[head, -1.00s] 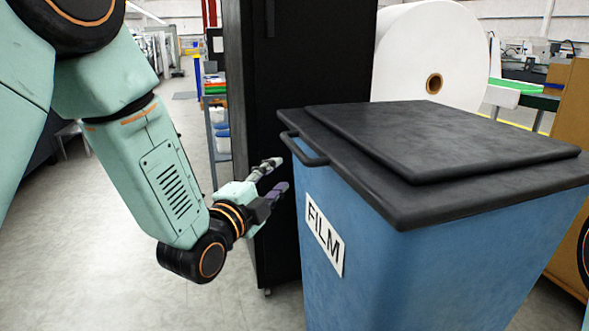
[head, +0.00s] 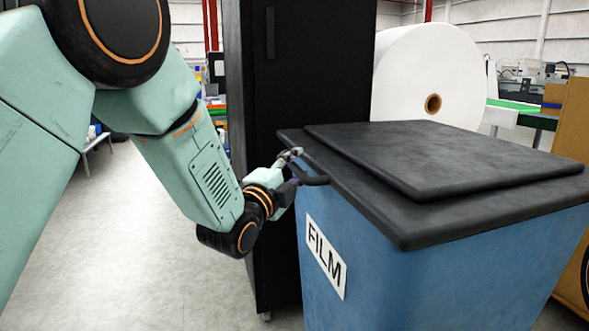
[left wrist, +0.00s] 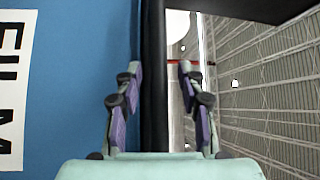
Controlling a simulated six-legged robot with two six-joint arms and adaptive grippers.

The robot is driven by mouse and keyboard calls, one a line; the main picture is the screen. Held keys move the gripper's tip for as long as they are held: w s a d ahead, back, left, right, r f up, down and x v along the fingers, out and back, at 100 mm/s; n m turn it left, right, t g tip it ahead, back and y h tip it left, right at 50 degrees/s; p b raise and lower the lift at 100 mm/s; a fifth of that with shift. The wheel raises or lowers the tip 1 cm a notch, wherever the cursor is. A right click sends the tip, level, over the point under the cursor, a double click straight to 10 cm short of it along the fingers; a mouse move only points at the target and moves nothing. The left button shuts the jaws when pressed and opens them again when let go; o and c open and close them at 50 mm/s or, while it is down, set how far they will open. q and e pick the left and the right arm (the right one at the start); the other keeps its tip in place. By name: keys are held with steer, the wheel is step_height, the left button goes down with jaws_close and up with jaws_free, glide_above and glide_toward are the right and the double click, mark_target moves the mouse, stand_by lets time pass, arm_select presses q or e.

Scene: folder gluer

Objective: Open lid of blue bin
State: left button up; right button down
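The blue bin (head: 420,280) stands in the front right of the head view, with a white FILM label (head: 326,257) on its side. Its black lid (head: 450,165) lies flat and closed on top. My left gripper (head: 291,170) is at this handle. In the left wrist view, its open fingers (left wrist: 160,68) stand on either side of the black bar (left wrist: 154,115), with gaps visible on both sides. The label also shows there (left wrist: 14,90). My right gripper is out of view.
A tall black cabinet (head: 300,70) stands right behind the handle and my left gripper. A large white roll (head: 425,75) is behind the bin. A brown panel (head: 572,170) is at the right edge. The floor (head: 150,260) at the left is clear.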

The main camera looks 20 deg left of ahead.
arm_select(q)
steer(key=shift+a, duration=0.15)
steer(key=shift+w, duration=0.1)
steer(key=shift+c, duration=0.6)
steer(key=shift+f, duration=0.1)
steer(key=c, duration=0.3)
jaws_close()
